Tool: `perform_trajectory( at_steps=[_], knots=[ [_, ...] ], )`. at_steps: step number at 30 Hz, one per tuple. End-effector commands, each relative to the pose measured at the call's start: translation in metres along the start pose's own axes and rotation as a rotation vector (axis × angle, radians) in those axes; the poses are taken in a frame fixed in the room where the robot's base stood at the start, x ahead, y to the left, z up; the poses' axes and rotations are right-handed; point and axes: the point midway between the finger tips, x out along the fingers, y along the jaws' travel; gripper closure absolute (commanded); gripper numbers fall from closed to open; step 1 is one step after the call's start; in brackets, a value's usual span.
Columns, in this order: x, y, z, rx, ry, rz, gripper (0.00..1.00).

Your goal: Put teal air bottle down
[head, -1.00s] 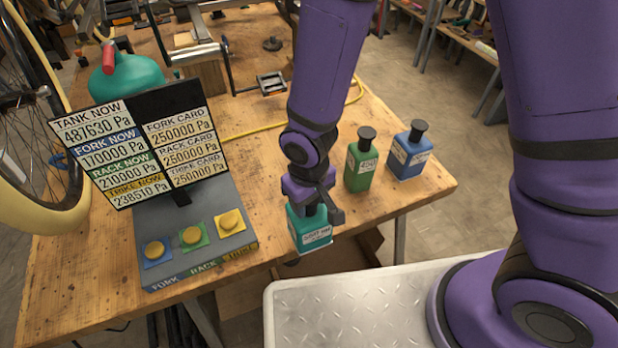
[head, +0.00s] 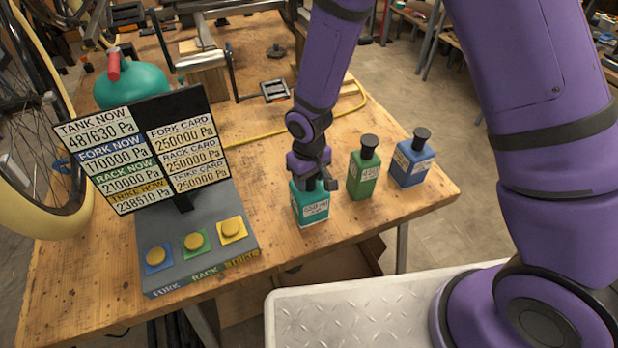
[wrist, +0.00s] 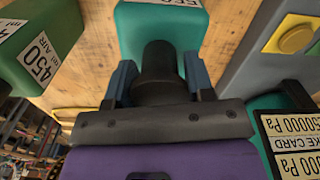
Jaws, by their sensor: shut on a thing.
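The teal air bottle (head: 311,207) is upright at the front part of the wooden bench, just left of the green bottle. My gripper (head: 314,182) is above it and shut on its black neck. The wrist view shows the black neck between the two fingers (wrist: 160,85), with the teal body (wrist: 160,28) beyond. The bottle's base appears at or very near the bench top; I cannot tell whether it touches.
A green bottle (head: 364,172) stands close to the right, and a blue bottle (head: 412,161) stands beyond it. A button console (head: 196,233) with a pressure display (head: 145,150) is to the left. A yellow hose (head: 262,131) and a teal tank (head: 131,86) lie farther back.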

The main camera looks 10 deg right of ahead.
Motion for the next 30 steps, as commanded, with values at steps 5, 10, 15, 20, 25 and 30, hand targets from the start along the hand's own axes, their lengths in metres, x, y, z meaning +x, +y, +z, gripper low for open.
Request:
perform_trajectory(
  at_steps=[5,10,15,20,25,30],
  knots=[
    [0.006,0.0,0.0,0.0,0.001,0.0,1.0],
    [0.006,0.0,0.0,0.0,0.001,0.0,1.0],
    [0.008,0.0,0.0,0.0,0.001,0.0,0.35],
    [0.008,0.0,0.0,0.0,0.001,0.0,0.26],
    [0.008,0.0,0.0,0.0,0.001,0.0,0.26],
    [-0.004,0.0,-0.001,0.001,0.004,0.0,0.26]
  ],
)
